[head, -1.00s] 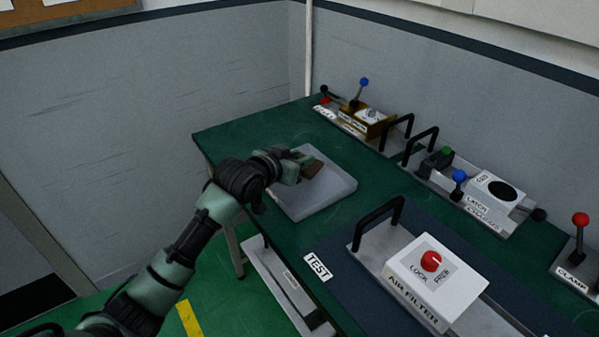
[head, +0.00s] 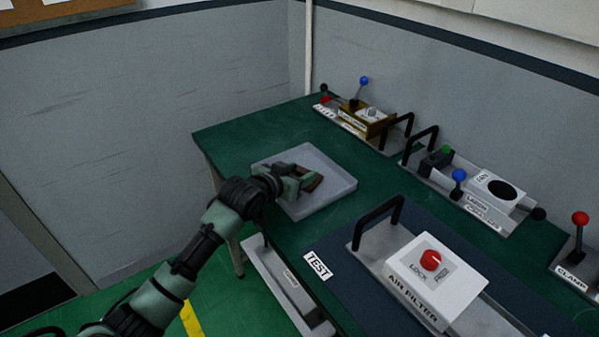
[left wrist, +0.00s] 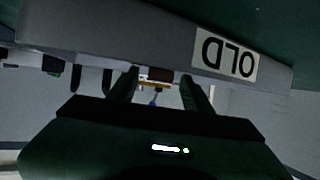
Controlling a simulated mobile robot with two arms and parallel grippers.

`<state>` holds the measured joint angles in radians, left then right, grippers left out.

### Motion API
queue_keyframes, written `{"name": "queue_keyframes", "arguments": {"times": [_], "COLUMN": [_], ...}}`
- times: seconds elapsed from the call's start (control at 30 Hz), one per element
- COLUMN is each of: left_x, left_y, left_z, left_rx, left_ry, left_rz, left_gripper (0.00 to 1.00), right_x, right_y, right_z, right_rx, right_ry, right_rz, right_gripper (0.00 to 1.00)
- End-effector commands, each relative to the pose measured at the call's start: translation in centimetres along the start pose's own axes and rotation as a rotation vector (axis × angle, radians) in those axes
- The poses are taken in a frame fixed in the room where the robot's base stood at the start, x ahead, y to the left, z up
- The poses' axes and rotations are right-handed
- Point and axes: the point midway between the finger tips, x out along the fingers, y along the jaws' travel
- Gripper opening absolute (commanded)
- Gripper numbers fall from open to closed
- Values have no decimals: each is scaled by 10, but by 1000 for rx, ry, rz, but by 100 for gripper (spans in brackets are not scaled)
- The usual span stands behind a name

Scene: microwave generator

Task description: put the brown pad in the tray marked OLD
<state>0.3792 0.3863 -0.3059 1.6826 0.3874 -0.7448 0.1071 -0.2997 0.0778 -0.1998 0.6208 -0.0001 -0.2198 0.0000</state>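In the head view, gripper and pad are over the light grey tray (head: 328,200). In the left wrist view, the tray's side carries an upside-down OLD label (left wrist: 230,58). I cannot tell whether the pad touches the tray floor. My right gripper is not in view.
The green bench's far left corner is clear. A fixture with a blue-knobbed lever (head: 364,81) stands at the back. A white air filter box (head: 436,280) with a red knob and black handle stands at the front right, beside a TEST label (head: 318,265).

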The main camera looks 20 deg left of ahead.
Motion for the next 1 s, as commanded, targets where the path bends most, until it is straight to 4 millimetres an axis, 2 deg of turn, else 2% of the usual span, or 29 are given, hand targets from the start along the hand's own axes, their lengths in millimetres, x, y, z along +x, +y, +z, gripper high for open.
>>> {"name": "queue_keyframes", "arguments": {"times": [0.23, 0.33, 0.8, 1.0], "left_x": [-1, -9, -101, -119], "left_y": [0, 0, 0, 0], "left_z": [-3, -2, -2, -3], "left_rx": [0, 1, 1, -1], "left_ry": [1, 0, 0, 0], "left_rz": [0, 0, -1, 0], "left_gripper": [50, 50, 50, 50], "right_x": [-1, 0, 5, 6], "right_y": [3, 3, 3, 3], "right_z": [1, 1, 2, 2], "right_rx": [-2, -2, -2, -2], "right_ry": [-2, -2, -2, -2], "right_rz": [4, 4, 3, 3], "right_gripper": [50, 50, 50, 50]}}
